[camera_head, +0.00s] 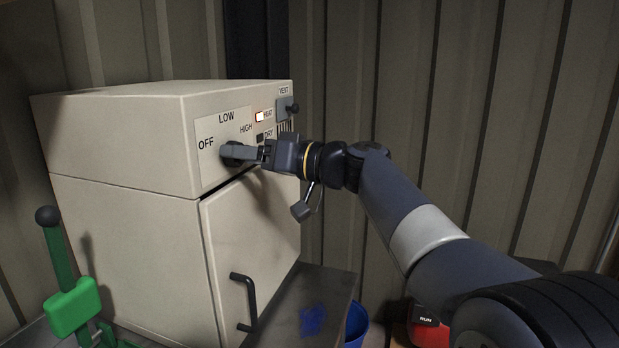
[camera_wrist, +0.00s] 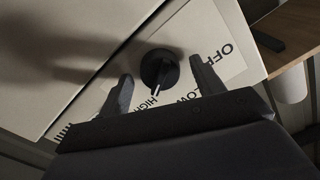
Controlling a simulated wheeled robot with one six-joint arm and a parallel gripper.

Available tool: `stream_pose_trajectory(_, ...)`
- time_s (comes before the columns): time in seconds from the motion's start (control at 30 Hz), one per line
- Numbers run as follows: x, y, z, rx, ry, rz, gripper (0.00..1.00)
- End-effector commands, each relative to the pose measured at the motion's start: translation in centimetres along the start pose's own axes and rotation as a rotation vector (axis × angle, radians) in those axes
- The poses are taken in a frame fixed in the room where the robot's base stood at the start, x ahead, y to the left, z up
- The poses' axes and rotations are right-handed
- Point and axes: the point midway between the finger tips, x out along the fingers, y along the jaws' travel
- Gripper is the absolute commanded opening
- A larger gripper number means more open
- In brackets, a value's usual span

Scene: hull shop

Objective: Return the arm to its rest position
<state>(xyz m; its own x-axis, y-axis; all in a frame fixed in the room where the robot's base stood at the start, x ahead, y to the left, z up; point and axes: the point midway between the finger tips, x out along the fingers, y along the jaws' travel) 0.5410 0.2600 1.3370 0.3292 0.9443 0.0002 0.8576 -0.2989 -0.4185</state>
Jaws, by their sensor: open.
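My gripper (camera_head: 240,153) is at the front panel of a cream oven-like cabinet (camera_head: 120,140), beside its black rotary knob. In the wrist view my gripper (camera_wrist: 160,85) is open, with one finger on each side of the knob (camera_wrist: 159,69) and gaps between them. The knob's white pointer line points towards the word HIGH. In the head view the gripper hides most of the knob. My arm stretches from the lower right to the panel.
The panel has a lit HEAT lamp (camera_head: 263,116), a dark DRY lamp (camera_head: 261,138) and a VENT lever (camera_head: 291,106). The door handle (camera_head: 245,300) is below. A green clamp-like thing (camera_head: 72,306), a blue bucket (camera_head: 357,325) and a red RUN box (camera_head: 428,330) stand low down. Ribbed wall behind.

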Motion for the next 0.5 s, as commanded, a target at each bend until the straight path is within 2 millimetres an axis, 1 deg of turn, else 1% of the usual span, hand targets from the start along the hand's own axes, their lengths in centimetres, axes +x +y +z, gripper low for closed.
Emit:
stream_pose_trajectory(0.3, -0.01, -0.08, -0.15, -0.219, 0.0, 0.0, 0.63)
stream_pose_trajectory(0.5, -0.01, -0.05, -0.1, -0.318, -0.001, 0.001, 0.63)
